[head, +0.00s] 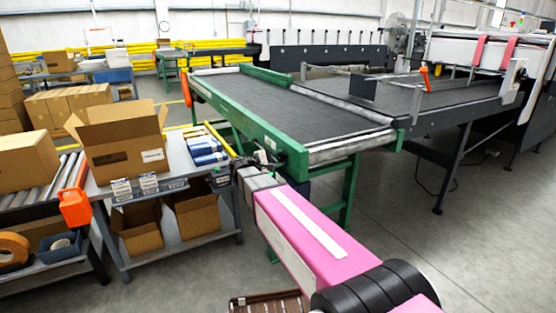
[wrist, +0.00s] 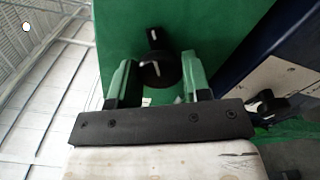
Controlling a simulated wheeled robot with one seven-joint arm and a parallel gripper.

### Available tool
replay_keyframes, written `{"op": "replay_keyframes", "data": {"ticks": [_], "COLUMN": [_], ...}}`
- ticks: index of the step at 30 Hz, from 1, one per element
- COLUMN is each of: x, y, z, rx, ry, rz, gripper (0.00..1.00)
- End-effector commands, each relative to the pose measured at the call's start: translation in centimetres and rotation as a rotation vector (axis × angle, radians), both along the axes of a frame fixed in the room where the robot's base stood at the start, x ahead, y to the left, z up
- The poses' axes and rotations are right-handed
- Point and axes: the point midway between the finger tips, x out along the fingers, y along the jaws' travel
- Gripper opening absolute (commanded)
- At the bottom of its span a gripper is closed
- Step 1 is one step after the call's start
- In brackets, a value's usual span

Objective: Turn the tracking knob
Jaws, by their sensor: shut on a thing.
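The tracking knob (wrist: 153,74) is a round black knob with a white pointer mark, on a green panel (wrist: 225,30) in the wrist view. My gripper (wrist: 158,70) has one finger on each side of the knob and is shut on it. In the head view, my pink arm reaches to the near end of the green-framed conveyor (head: 265,130). The knob is too small there to make out clearly.
A second black knob (wrist: 266,103) sits on a grey plate to the right of the green panel. In the head view, a work table (head: 185,183) with an open carton (head: 122,142) stands close to my arm's left. Clear floor (head: 400,225) lies to the right.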

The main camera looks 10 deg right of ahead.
Motion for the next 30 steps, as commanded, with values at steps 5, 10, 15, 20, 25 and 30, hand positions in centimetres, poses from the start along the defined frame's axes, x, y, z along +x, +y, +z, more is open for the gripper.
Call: {"op": "replay_keyframes", "data": {"ticks": [5,10,15,20,25,30], "x": [-0.1,0.0,-0.1,-0.4,-1.2,-2.2], "y": [0.0,0.0,0.1,1.1,3.7,6.7], "z": [-0.1,0.0,0.0,0.0,0.0,0.0], "rx": [0.001,0.0,0.0,0.0,-0.001,0.0], "ry": [0.002,0.002,0.002,0.002,0.002,0.002], "rz": [-0.001,0.0,0.0,0.001,0.002,0.002], "gripper": [0.5,0.69,0.69,0.69,0.69,0.69]}}
